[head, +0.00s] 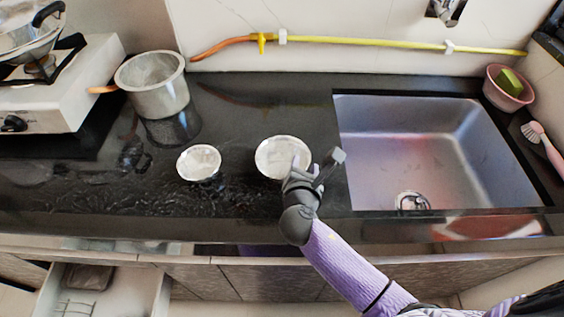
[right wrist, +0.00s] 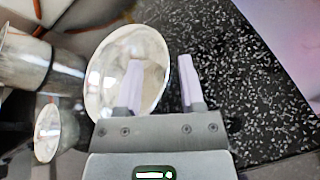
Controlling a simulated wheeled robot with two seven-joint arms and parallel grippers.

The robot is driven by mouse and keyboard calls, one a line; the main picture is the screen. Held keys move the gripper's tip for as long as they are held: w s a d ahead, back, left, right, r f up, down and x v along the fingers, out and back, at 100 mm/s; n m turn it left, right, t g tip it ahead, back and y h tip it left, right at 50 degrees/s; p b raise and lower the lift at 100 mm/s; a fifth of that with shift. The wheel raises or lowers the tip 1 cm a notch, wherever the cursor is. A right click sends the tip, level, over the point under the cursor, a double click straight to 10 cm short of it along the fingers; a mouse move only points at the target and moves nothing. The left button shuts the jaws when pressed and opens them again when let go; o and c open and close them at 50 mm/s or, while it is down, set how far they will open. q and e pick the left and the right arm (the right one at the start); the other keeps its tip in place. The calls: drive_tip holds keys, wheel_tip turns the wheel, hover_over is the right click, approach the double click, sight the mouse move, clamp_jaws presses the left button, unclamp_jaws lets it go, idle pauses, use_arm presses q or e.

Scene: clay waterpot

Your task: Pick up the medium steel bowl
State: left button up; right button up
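Two round steel bowls stand on the dark counter in the head view. The larger one (head: 276,156), which looks like the medium bowl, is left of the sink; the smaller bowl (head: 199,162) is further left. My right gripper (head: 302,164) is at the larger bowl's right rim. In the right wrist view, my right gripper (right wrist: 160,78) is open. One finger shows over the inside of the medium bowl (right wrist: 105,75) and the other outside its rim, with the rim between them; whether either touches it is unclear. My left gripper is not in view.
A steel pot (head: 155,88) stands back left beside a white stove (head: 60,95). The sink (head: 420,140) lies just right of my gripper. A pink bowl with a sponge (head: 508,88) sits at the far right. The counter behind the bowls is clear.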

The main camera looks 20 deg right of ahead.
drive_tip(key=shift+s, duration=0.1)
drive_tip(key=shift+c, duration=1.1)
drive_tip(key=shift+w+d+f, duration=0.15)
drive_tip(key=shift+w+d, duration=0.1)
clamp_jaws()
drive_tip(key=shift+s+a, duration=0.1)
